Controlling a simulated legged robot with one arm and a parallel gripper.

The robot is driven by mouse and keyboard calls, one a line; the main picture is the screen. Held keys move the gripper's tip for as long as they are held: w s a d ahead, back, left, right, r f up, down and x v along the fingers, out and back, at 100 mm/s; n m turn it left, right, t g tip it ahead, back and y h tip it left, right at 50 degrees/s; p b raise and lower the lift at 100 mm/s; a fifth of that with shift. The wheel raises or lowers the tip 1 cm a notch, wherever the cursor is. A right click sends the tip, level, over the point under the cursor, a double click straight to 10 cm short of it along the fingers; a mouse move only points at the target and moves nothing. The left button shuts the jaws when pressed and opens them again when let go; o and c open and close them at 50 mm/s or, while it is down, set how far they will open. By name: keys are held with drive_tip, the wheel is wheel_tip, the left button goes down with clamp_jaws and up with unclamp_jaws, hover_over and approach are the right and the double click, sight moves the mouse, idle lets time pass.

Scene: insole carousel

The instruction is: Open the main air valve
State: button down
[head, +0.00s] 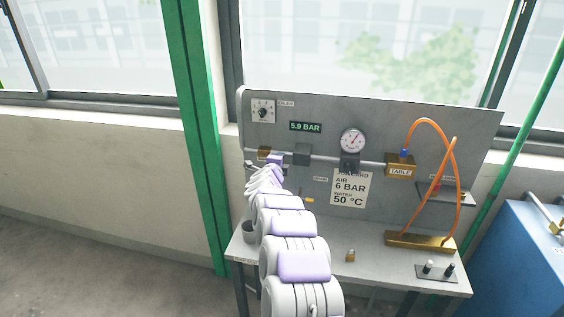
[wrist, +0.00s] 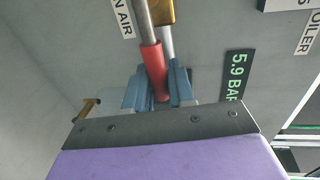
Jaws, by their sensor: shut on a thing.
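The main air valve has a lever with a red grip (wrist: 152,60) and a brass body (wrist: 164,11) at the top of the wrist view. The lever looks roughly parallel to the silver pipe beside it. My gripper (wrist: 158,90) has its blue fingers on both sides of the red grip and is shut on it. The label reading "N AIR" (wrist: 122,18) is left of the lever, its start cut off. In the head view, my arm reaches to the panel's left end and hides the lever and fingers; brass (head: 264,152) shows there.
The grey panel (head: 460,135) carries a green display (head: 305,127) reading 5.9 BAR, a round gauge (head: 353,140) and a brass block (head: 400,165) marked TABLE. Orange hoses (head: 418,124) loop at right. A small brass piece (head: 350,256) stands on the bench (head: 385,280). A green post (head: 195,120) rises at left.

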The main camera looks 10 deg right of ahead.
drive_tip(key=shift+f, duration=0.35)
drive_tip(key=c, duration=1.1)
unclamp_jaws()
drive_tip(key=shift+r, duration=0.1)
drive_tip(key=shift+r, duration=0.1)
drive_tip(key=shift+s, duration=0.2)
drive_tip(key=v, duration=1.7)
drive_tip(key=shift+w+a, duration=0.1)
drive_tip(key=shift+a, duration=0.1)
